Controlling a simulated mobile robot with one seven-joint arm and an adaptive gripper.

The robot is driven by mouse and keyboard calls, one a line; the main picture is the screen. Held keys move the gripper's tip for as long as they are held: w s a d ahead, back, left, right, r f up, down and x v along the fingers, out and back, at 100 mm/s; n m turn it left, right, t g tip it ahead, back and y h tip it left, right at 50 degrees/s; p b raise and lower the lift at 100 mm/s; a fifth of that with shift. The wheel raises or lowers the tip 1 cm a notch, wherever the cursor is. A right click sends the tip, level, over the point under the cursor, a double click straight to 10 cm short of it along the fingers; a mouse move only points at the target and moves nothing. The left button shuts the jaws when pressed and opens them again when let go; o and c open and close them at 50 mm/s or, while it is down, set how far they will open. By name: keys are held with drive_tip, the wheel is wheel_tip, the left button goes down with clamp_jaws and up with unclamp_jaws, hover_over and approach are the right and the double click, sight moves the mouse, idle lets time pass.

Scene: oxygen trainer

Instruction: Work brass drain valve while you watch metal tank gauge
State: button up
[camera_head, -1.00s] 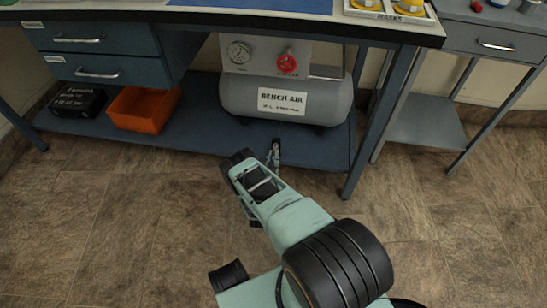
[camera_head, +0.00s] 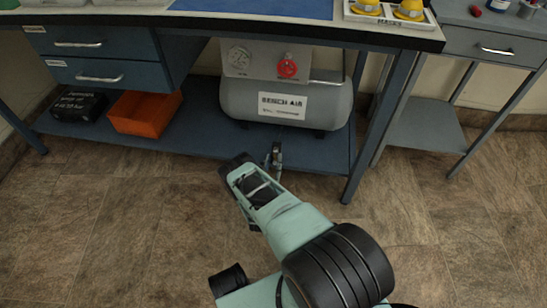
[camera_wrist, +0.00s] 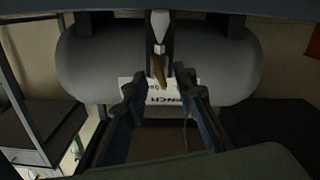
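The metal tank (camera_head: 240,98) lies under the workbench, with a BENCH AIR label on its front. Its round gauge (camera_head: 239,57) is on the grey panel above; the needle is too small to read. A small brass piece (camera_wrist: 158,70), apparently the drain valve's lever, hangs by a silver fitting (camera_wrist: 160,25) in the wrist view. The valve is hidden in the head view. My gripper (camera_head: 275,156) is low in front of the tank. In the wrist view its fingers (camera_wrist: 158,92) are spread, with the brass piece between them; whether they touch it cannot be told.
A red knob (camera_head: 287,67) sits right of the gauge. The bench's lower shelf (camera_head: 210,135) runs under the tank and holds an orange bin (camera_head: 145,115) and a black case (camera_head: 78,106) on the left. A bench leg (camera_head: 370,140) stands to the right. The front floor is clear.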

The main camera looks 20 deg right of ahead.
wheel_tip(320, 180, up, 10)
idle(0.6)
drive_tip(key=shift+f, duration=0.1)
idle(2.1)
